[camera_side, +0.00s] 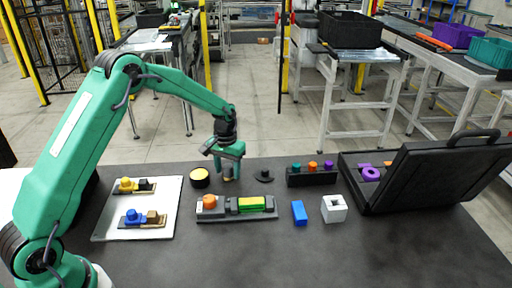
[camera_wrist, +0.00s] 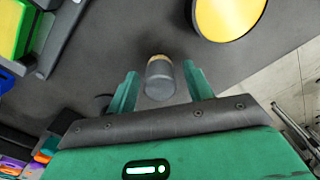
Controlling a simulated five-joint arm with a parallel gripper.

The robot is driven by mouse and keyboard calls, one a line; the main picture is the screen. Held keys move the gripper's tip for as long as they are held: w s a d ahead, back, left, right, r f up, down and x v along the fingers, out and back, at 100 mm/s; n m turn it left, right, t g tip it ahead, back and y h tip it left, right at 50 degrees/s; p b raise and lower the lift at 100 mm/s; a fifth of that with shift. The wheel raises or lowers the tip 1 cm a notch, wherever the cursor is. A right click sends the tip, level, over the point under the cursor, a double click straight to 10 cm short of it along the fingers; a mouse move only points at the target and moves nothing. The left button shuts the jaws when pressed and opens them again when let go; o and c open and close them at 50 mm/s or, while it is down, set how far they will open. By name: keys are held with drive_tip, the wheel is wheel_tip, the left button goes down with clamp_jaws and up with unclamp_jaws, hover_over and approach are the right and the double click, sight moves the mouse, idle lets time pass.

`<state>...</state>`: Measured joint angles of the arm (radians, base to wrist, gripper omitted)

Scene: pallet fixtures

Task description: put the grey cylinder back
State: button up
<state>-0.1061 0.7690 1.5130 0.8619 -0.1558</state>
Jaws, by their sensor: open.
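The grey cylinder (camera_wrist: 160,82) shows in the wrist view between the two green fingers, with a tan band at its far end. My gripper (camera_wrist: 161,90) is open around it, with a gap visible on both sides. In the side view my gripper (camera_side: 227,172) hangs low over the dark table, between the yellow-topped round piece and a black disc with a knob. There the cylinder is mostly hidden by the fingers, and I cannot tell whether it touches the table.
The yellow-topped round piece (camera_side: 199,178) stands close left. The black knobbed disc (camera_side: 264,176) is to the right. A fixture (camera_side: 222,215) with orange and green parts lies in front. Further right are a blue block (camera_side: 298,213), a white holed cube (camera_side: 334,209) and an open black case (camera_side: 425,175).

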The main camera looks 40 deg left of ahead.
sight(227, 166)
wheel_tip(227, 166, up, 11)
drive_tip(key=shift+r, duration=0.2)
idle(0.4)
drive_tip(key=shift+r, duration=0.1)
idle(0.4)
drive_tip(key=s+d+r+m+t, duration=0.2)
drive_tip(key=s+d+r+t, duration=0.15)
drive_tip(key=s+r, duration=1.05)
drive_tip(key=s+d+f+m+t, duration=0.1)
drive_tip(key=s+d+f+t, duration=0.1)
drive_tip(key=s, duration=1.4)
drive_tip(key=shift+s, duration=0.3)
